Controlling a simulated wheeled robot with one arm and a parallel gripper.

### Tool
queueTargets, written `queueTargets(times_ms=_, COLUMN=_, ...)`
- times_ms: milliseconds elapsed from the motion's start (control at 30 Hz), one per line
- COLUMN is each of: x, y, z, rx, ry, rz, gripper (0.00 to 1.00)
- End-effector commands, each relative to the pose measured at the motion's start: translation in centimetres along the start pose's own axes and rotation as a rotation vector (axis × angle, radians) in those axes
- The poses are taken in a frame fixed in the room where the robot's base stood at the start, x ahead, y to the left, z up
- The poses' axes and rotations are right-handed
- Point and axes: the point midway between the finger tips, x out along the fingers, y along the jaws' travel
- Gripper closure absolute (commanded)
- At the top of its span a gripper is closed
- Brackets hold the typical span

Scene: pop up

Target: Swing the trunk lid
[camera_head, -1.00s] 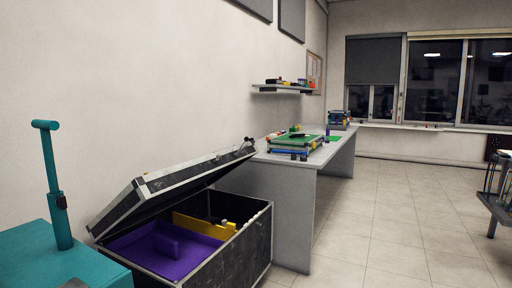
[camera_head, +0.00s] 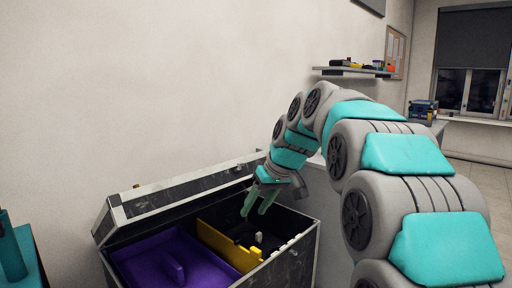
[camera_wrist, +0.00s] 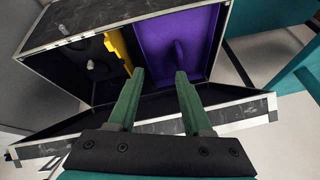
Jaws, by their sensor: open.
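The trunk (camera_head: 290,262) is a black case with silver edges, against the wall at lower left in the head view. Its lid (camera_head: 165,203) is tilted part way open, hinged on the wall side. The trunk also shows in the wrist view (camera_wrist: 100,20), with the lid (camera_wrist: 240,112) crossing behind my fingers. My gripper (camera_head: 256,212) is open and empty at the right part of the lid, over the trunk's opening. Its two green fingers show in the wrist view (camera_wrist: 160,74). I cannot tell whether they touch the lid.
Inside the trunk are a purple tray (camera_head: 150,260) and a yellow divider (camera_head: 228,246). A wall shelf (camera_head: 352,71) with small items hangs at upper right. My arm hides most of the workbench. The wall above the lid is bare.

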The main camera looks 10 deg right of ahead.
Motion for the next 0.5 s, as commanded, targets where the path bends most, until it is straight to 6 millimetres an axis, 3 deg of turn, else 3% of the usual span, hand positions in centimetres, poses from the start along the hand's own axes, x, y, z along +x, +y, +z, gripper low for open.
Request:
queueTargets(times_ms=33, x=-0.5, y=1.0, z=-2.6, rx=-0.027, ry=0.039, rz=-0.004, gripper=0.5)
queueTargets(times_ms=200, x=-2.3, y=3.4, z=-9.7, rx=-0.138, ry=0.166, rz=-0.008, gripper=0.5)
queueTargets(times_ms=333, x=-3.4, y=5.0, z=-13.6, rx=-0.216, ry=0.245, rz=-0.002, gripper=0.5)
queueTargets(times_ms=500, x=-4.4, y=6.3, z=-16.5, rx=-0.288, ry=0.312, rz=0.012, gripper=0.5)
